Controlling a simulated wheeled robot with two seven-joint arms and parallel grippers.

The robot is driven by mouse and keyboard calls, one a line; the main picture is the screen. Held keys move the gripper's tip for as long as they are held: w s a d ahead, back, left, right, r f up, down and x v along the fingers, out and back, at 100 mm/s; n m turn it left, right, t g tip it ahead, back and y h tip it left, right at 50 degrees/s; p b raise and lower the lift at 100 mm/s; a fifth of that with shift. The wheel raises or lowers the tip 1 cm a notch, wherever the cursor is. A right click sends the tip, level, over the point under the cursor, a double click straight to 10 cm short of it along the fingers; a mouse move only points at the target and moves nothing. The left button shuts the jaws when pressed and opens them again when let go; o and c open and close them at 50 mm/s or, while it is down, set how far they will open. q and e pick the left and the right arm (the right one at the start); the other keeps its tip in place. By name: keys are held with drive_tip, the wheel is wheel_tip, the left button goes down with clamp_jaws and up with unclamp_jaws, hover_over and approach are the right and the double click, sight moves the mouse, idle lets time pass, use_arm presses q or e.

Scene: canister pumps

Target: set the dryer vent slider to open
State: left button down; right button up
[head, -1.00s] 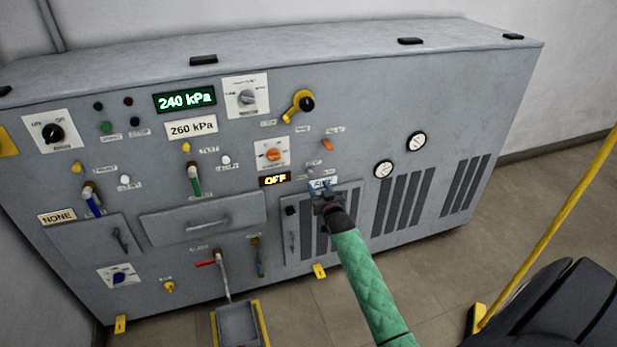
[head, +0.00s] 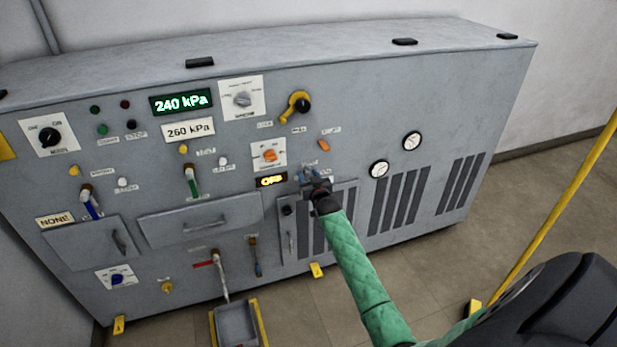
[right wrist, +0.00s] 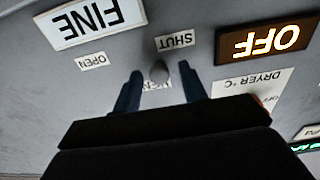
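The vent slider's small grey knob (right wrist: 159,72) shows in the right wrist view, which is upside down. It sits closer to the SHUT label (right wrist: 175,40) than to the OPEN label (right wrist: 92,61). My right gripper (right wrist: 161,71) has one dark blue finger on each side of the knob, with visible gaps to both. In the head view my right gripper (head: 311,180) is at the panel, just right of the amber OFF display (head: 271,181), and hides the slider. The VENT label is partly covered by the knob and fingers. My left gripper is out of view.
The FINE plate (right wrist: 90,20) and the amber OFF display (right wrist: 265,40) flank the slider. An orange dial (head: 269,155) is up and left of my gripper, and a small orange switch (head: 323,145) is above it. A louvred door (head: 293,238) is below.

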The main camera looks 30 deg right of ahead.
clamp_jaws()
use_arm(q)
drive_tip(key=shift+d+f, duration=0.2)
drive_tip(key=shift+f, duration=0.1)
use_arm(e)
drive_tip(key=shift+s+d, duration=0.25)
drive_tip(key=shift+d, duration=0.75)
drive_tip(key=shift+s+d, duration=0.25)
drive_tip(key=shift+d, duration=0.8)
drive_tip(key=shift+s+d, duration=0.25)
drive_tip(key=shift+d, duration=0.75)
drive_tip(key=shift+o, duration=0.2)
unclamp_jaws()
drive_tip(key=shift+d, duration=0.15)
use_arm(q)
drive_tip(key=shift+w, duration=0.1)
use_arm(e)
drive_tip(key=shift+s+f, duration=0.15)
drive_tip(key=shift+s, duration=0.3)
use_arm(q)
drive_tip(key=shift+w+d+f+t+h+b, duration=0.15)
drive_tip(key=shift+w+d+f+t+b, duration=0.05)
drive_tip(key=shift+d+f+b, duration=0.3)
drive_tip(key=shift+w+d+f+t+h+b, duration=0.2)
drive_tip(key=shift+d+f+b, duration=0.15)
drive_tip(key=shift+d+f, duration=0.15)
use_arm(e)
approach(321, 167)
drive_tip(key=shift+s, duration=0.9)
